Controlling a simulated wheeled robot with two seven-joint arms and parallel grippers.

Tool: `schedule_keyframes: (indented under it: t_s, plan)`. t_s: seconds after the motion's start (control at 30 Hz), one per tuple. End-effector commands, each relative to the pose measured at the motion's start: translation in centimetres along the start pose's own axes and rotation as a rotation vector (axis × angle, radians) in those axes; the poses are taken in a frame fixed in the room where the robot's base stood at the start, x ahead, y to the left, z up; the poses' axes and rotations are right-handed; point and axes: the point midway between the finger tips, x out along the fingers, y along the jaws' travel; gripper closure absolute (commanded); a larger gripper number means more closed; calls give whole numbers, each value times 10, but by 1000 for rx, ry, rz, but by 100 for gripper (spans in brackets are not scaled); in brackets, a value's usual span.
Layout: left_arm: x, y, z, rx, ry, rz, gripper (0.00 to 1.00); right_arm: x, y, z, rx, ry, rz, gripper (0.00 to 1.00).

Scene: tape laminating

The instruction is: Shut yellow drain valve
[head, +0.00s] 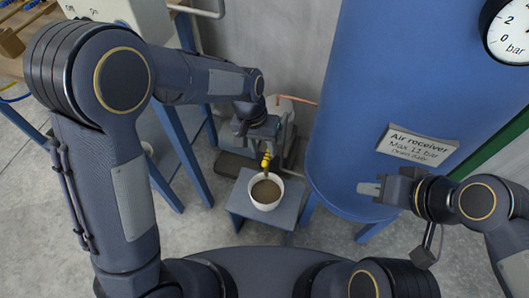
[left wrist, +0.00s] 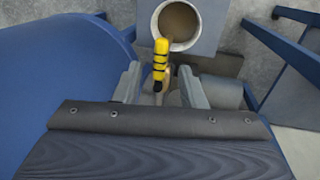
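The yellow drain valve handle (head: 266,160), banded with black, sits below the air receiver, just above a white cup (head: 252,194) of brown liquid. In the left wrist view the handle (left wrist: 161,58) points up the picture toward the cup (left wrist: 192,44). My left gripper (head: 260,138) is at the valve. Its two fingers (left wrist: 160,80) are apart, one on each side of the handle's lower end, with visible gaps. The valve body is largely hidden behind the gripper. My right gripper (head: 370,189) is in front of the blue tank, away from the valve; its finger gap cannot be made out.
The blue air receiver (head: 350,100) stands close on the right, with a label plate (head: 417,145) and a gauge (head: 508,30). The cup stands on a small grey stool (head: 282,212). A blue-legged bench (head: 178,150) is on the left. Bare floor lies at lower left.

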Motion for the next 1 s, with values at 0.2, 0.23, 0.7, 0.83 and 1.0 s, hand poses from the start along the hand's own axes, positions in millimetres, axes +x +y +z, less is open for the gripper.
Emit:
schedule_keyframes:
  t_s: [0.2, 0.23, 0.7, 0.83, 1.0]
  plan:
    - [30, -1, 0, 0, -1, 0, 63, 7, 3, 4, 0, 0, 0, 75]
    - [32, -1, 0, 0, -1, 0, 63, 7, 3, 4, 0, 0, 0, 75]
    - [36, 0, 0, -1, 1, 1, 79, 7, 3, 4, 0, 0, 0, 75]
    - [36, 0, 0, -1, 1, 1, 96, 7, 3, 4, 0, 0, 0, 75]
    - [36, 0, 0, -1, 1, 1, 100, 7, 3, 4, 0, 0, 0, 75]
